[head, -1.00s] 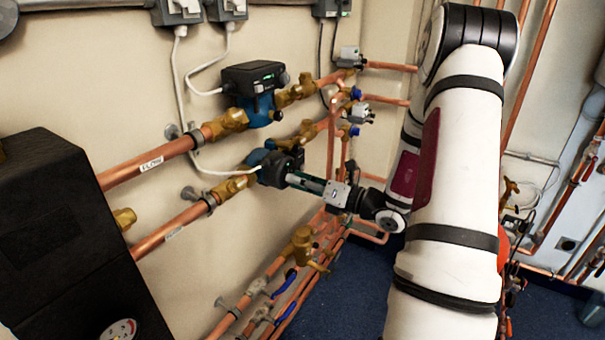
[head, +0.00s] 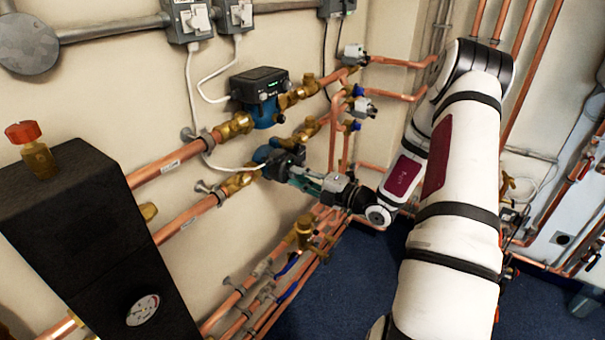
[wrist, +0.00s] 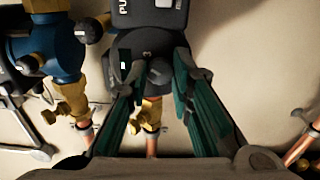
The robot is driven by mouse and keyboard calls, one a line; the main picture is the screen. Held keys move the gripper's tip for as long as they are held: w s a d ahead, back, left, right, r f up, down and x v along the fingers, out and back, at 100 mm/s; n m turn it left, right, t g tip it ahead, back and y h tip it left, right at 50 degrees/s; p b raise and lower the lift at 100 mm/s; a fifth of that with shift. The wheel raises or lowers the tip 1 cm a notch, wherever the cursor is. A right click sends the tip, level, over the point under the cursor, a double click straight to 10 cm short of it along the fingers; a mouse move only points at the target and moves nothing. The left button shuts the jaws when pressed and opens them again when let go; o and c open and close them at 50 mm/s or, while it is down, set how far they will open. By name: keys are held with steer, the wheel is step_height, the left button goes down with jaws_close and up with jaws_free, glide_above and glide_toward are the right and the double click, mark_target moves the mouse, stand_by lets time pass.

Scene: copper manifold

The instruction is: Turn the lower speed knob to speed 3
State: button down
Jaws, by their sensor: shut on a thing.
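The lower pump (head: 266,153) is blue with a dark front, on the lower copper pipe in the head view. My gripper (head: 299,179) is at its front, coming from the right. In the wrist view, its green-lined fingers (wrist: 160,80) are on either side of the dark round lower speed knob (wrist: 158,71) and shut on it. A white digit that looks like 3 shows just above the knob on the dark pump face (wrist: 135,45). The knob's pointer is not clear. In the head view the gripper hides the knob.
The upper pump (head: 258,88), with a green light, sits above on the flow pipe. A brass valve (head: 305,230) and lower pipes are below. A black box (head: 75,225) with a gauge stands at left front. Blue floor (head: 345,285) is clear.

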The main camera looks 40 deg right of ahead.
steer(key=shift+m+p, duration=0.5)
steer(key=shift+m, duration=0.7)
steer(key=shift+d+f, duration=0.1)
steer(key=c, duration=1.4)
jaws_free()
steer(key=v, duration=1.2)
